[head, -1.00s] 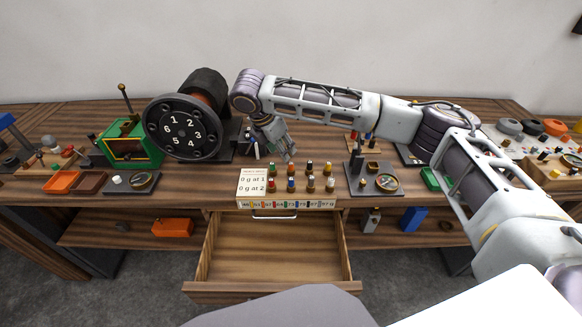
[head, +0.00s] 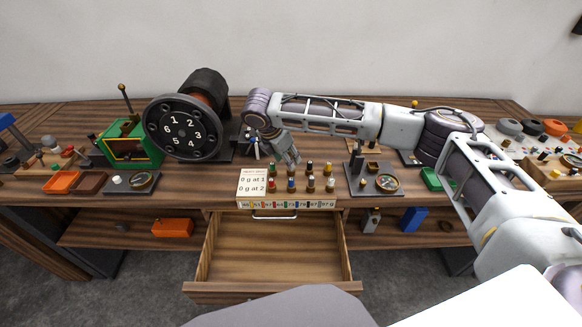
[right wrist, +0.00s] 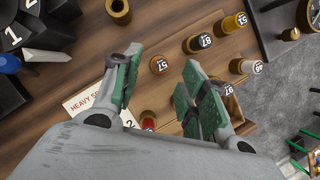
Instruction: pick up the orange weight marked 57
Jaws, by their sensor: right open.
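Several small weights with coloured bodies and number tags stand in two rows on the bench behind the number strip. An orange-yellow weight (head: 328,168) stands at the right end of the back row. It also shows at the top of the right wrist view (right wrist: 232,23), and its tag looks like 57 but is hard to read. My right gripper (head: 289,155) is open and empty above the left part of the rows. My left gripper is out of view.
A sign card (head: 254,182) stands left of the weights. A black numbered dial (head: 182,128) stands behind left, and a dark scale plate with a round gauge (head: 386,182) at right. An open, empty drawer (head: 274,250) sticks out below.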

